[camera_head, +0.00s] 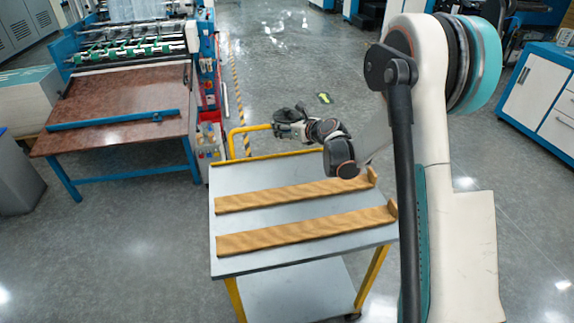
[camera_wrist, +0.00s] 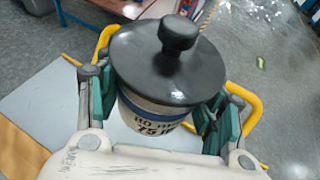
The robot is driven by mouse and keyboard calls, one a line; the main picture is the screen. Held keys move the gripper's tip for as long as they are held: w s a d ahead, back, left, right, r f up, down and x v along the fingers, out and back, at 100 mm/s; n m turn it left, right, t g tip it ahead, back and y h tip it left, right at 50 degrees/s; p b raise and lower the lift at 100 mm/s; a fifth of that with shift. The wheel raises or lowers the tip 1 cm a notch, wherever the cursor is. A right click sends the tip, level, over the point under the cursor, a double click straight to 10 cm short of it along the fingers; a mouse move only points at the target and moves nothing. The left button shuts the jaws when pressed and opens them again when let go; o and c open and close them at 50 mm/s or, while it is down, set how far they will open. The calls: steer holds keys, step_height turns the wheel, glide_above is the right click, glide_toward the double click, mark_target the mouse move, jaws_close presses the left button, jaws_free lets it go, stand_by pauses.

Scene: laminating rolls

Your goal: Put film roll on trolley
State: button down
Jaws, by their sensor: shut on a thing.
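The film roll (camera_wrist: 160,75) shows large in the wrist view: a white printed body with a blue band, topped by a wide black disc with a black knob. My gripper (camera_wrist: 163,110) is shut on it, one green-padded finger on each side. In the head view my gripper (camera_head: 298,128) is by the trolley's yellow handle, and the dark end of the roll (camera_head: 284,114) shows small. The trolley (camera_head: 228,190) has a grey top with two wooden rails (camera_head: 300,192) (camera_head: 305,232), each with a raised stop at its right end. The roll's lower part is hidden.
The yellow handle (camera_head: 232,133) rises at the trolley's far edge, close to my gripper. A blue machine with a reddish-brown table (camera_head: 115,105) stands at the left. A white and blue cabinet (camera_head: 545,95) is at the right. Both rails are bare.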

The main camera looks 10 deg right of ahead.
step_height(320, 180, down, 15)
steer(key=b, duration=0.5)
steer(key=shift+r, duration=0.15)
steer(key=shift+f, duration=0.2)
steer(key=shift+c, duration=2.2)
jaws_free()
steer(key=shift+r, duration=0.15)
